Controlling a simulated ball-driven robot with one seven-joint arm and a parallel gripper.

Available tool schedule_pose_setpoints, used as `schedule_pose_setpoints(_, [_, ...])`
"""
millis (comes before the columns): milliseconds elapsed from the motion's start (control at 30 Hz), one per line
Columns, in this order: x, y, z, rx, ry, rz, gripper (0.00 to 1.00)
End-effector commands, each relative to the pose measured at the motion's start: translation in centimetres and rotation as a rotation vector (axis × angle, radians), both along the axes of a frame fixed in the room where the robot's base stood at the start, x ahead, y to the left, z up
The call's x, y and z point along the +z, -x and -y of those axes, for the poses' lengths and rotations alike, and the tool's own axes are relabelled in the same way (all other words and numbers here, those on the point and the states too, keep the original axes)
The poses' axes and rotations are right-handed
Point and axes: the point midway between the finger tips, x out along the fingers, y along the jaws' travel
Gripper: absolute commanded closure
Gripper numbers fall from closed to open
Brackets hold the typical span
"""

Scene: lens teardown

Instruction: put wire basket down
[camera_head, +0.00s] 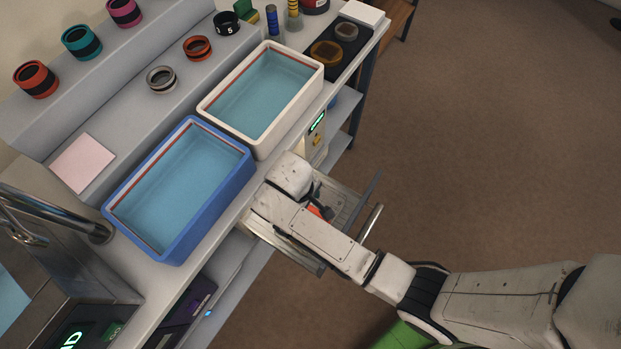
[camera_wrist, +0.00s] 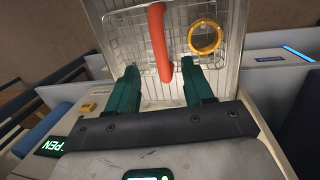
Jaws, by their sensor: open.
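The wire basket (camera_wrist: 125,42) shows in the wrist view as a pale metal mesh with an orange handle (camera_wrist: 158,40). It sits inside a pulled-out drawer or tray. A yellow ring (camera_wrist: 205,37) lies in it at the right. My gripper (camera_wrist: 163,76) is open, its two green fingers apart on either side of the lower end of the handle; I cannot tell whether either touches it. In the head view my arm covers most of the basket, and only a bit of the orange handle (camera_head: 316,212) shows.
The drawer (camera_head: 345,207) sticks out from under the bench beside a unit with a green-lit display (camera_head: 317,123). A blue tub (camera_head: 247,160) and a white tub (camera_head: 318,80) of liquid stand on the bench. Lens rings line the back. The floor at right is clear.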

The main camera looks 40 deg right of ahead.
Motion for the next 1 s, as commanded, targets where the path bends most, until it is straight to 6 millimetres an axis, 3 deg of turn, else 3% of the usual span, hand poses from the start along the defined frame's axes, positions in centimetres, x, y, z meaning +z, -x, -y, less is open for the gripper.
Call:
schedule_pose_setpoints(100, [1.9,-0.1,-0.3,0.001,-0.001,0.002,0.48])
schedule_pose_setpoints(300, [3.4,-0.1,-0.6,0.001,0.000,0.000,0.48])
schedule_pose_setpoints(1000, [3.8,0.0,-0.5,-0.010,-0.013,0.014,0.48])
